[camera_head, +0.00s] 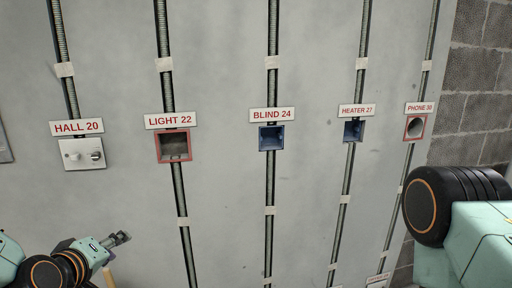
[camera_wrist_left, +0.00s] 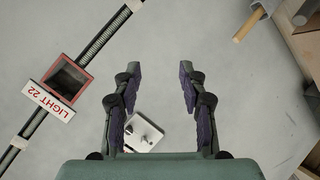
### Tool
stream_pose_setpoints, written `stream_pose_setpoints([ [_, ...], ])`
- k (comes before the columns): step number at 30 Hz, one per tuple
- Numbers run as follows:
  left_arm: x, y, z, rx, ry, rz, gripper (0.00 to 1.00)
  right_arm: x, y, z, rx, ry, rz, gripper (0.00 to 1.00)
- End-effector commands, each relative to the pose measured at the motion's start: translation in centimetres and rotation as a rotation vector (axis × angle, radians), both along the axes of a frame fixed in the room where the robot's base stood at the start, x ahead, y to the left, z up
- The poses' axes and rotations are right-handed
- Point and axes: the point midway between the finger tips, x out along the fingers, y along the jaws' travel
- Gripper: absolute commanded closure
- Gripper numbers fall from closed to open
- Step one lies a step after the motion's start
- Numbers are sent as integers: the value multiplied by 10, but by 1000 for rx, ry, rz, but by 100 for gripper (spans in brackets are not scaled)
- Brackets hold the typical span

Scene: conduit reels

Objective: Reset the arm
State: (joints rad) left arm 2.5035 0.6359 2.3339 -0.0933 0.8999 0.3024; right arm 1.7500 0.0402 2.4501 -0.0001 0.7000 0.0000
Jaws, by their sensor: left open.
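My left gripper (camera_head: 121,238) shows at the lower left of the head view, in front of the wall. In the left wrist view its two fingers (camera_wrist_left: 160,85) are spread apart with nothing between their tips, so it is open and empty. Part of my right arm shows at the right edge of the head view, but its gripper is not in the picture.
The grey wall carries vertical conduits and labelled boxes: a white HALL 20 plate (camera_head: 82,154), a red LIGHT 22 box (camera_head: 174,147), blue BLIND 24 (camera_head: 271,138) and HEATER 27 (camera_head: 353,131) boxes, and a PHONE 30 box (camera_head: 414,127). Wooden pieces (camera_wrist_left: 251,22) lie upper right in the wrist view.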

Motion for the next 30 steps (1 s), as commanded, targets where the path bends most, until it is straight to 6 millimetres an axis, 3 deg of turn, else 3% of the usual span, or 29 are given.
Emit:
stream_pose_setpoints([
  [1, -15, -11, -28, 62, 84, -59, 58, 0, 0, 0, 0, 0, 0, 60],
  [6, -79, -40, -114, 240, 363, -269, 58, 0, 0, -1, 0, 0, 0, 60],
  [11, -157, -59, -182, 355, 612, -466, 58, 0, 0, -2, 0, 0, 0, 60],
  [15, -233, -70, -227, 408, 811, -611, 58, 0, 0, -3, 0, 0, 0, 60],
  [18, -280, -75, -249, 429, 917, -689, 58, 0, 0, -4, 0, 0, 0, 60],
  [21, -311, -78, -262, 437, 982, -742, 58, 0, 0, -4, 0, 0, 0, 60],
  [25, -330, -79, -269, 433, 1021, -766, 58, 0, 0, -4, 0, 0, 0, 60],
  [30, -333, -79, -269, 429, 1026, -765, 58, 0, 0, -4, 0, 0, 0, 60],
])
